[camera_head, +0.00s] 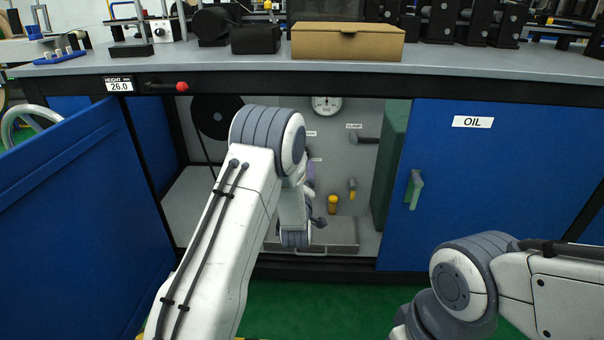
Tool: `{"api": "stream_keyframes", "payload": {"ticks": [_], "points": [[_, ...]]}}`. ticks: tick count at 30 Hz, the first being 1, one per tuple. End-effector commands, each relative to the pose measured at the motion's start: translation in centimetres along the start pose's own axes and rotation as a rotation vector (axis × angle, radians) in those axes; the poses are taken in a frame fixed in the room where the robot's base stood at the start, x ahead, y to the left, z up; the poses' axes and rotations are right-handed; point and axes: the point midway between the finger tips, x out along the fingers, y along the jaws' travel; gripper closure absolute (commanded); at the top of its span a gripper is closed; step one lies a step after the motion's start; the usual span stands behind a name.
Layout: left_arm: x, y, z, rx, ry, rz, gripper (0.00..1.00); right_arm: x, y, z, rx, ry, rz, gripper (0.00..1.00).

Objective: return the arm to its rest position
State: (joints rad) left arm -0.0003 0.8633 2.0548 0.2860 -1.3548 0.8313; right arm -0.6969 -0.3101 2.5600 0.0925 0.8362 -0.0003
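My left arm (225,235) reaches from the bottom of the picture into the open cabinet under the bench. Its wrist is bent down in front of the cabinet's interior. A small dark part of my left gripper (318,221) shows beside the wrist; the arm hides the rest. I cannot tell whether it is open or holds anything. My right arm (470,285) is folded low at the bottom right, in front of the closed cabinet. Its gripper is out of view.
The open blue door (75,195) stands left of my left arm. Inside the cabinet are a gauge (326,105), a lever handle (364,140), a yellow knob (332,204) and a grey tray (340,236). The blue OIL door (480,180) is shut. A cardboard box (347,42) sits on the bench.

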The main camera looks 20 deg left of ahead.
Motion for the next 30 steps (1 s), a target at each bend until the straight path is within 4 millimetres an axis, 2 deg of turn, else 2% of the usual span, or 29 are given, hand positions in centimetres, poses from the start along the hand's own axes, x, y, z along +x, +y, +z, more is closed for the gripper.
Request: {"api": "stream_keyframes", "payload": {"ticks": [12, 14, 17, 20, 23, 26, 27, 29, 30], "points": [[-0.1, 0.2, 0.1, 0.002, -0.006, -0.002, 0.16, 0.0, 0.0, 0.0, 0.000, 0.000, 0.000, 0.50], [-0.2, 0.9, 0.4, 0.011, -0.031, -0.007, 0.16, -0.3, 0.0, 0.0, 0.000, 0.000, 0.000, 0.50], [-1.2, 3.7, 1.8, 0.052, -0.128, -0.027, 0.16, -1.0, -0.1, -0.1, 0.000, 0.000, 0.000, 0.50], [-3.8, 7.6, 4.1, 0.136, -0.304, -0.057, 0.16, -2.0, -0.1, -0.1, 0.000, 0.000, 0.000, 0.50], [-8.3, 11.4, 6.5, 0.256, -0.515, -0.078, 0.16, -3.1, -0.2, -0.2, 0.000, 0.000, 0.000, 0.50], [-14.1, 14.2, 8.2, 0.397, -0.730, -0.081, 0.16, -4.1, -0.3, -0.2, 0.000, 0.000, 0.000, 0.50], [-16.7, 15.2, 8.6, 0.457, -0.815, -0.077, 0.16, -4.5, -0.3, -0.2, 0.000, 0.000, 0.000, 0.50], [-20.8, 16.2, 8.8, 0.552, -0.941, -0.067, 0.16, -5.2, -0.4, -0.3, 0.000, 0.000, 0.000, 0.50], [-23.6, 16.7, 8.6, 0.618, -1.024, -0.058, 0.16, -5.6, -0.4, -0.3, 0.000, 0.000, 0.000, 0.50]]}}
